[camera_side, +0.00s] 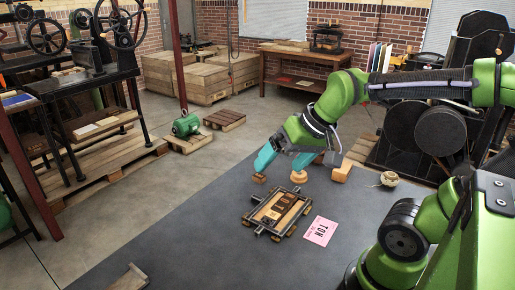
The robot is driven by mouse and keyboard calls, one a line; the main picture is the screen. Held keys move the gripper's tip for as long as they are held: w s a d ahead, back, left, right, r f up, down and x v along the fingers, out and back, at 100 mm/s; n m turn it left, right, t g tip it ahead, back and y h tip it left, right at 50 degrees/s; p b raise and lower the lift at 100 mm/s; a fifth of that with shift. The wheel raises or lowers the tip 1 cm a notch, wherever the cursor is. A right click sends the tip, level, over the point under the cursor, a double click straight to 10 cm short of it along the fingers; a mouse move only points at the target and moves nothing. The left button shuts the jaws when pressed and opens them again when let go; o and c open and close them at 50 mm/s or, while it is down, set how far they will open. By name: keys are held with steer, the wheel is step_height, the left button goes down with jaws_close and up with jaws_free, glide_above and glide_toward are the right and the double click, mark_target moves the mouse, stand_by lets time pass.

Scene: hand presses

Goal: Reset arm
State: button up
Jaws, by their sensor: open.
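My gripper (281,166) has teal fingers and is open, pointing down above the far part of the dark table (190,235). A small brown wooden block (259,178) lies just below its left finger, and I cannot tell whether they touch. A round wooden piece (299,177) stands below the right finger. Nothing shows between the fingers. A small metal-railed press bed (277,212) holding wooden type lies nearer the camera, apart from my gripper. A pink printed card (320,231) lies to its right.
A wooden block (342,171) and a ball of twine (389,179) sit right of my gripper. A wooden piece (130,278) lies at the table's front left. The table's left part is clear. A green motor (186,125) stands on the floor beyond.

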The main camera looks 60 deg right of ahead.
steer(key=shift+w+d+m+g+h, duration=0.3)
steer(key=shift+w+d+m+g, duration=1.85)
steer(key=shift+d, duration=5.25)
steer(key=shift+w+d+m+g+h, duration=0.3)
steer(key=shift+w+d+m+g, duration=0.65)
steer(key=shift+w+d+m, duration=4.4)
steer(key=s+d+f+n, duration=0.1)
steer(key=f, duration=0.1)
steer(key=s+d+f, duration=0.1)
steer(key=s+f, duration=0.1)
steer(key=f, duration=0.1)
steer(key=s+d+f+n, duration=0.1)
steer(key=s+d+f, duration=0.1)
steer(key=f, duration=0.1)
steer(key=shift+s+f+n, duration=0.2)
steer(key=shift+f+n, duration=0.05)
steer(key=shift+n, duration=0.05)
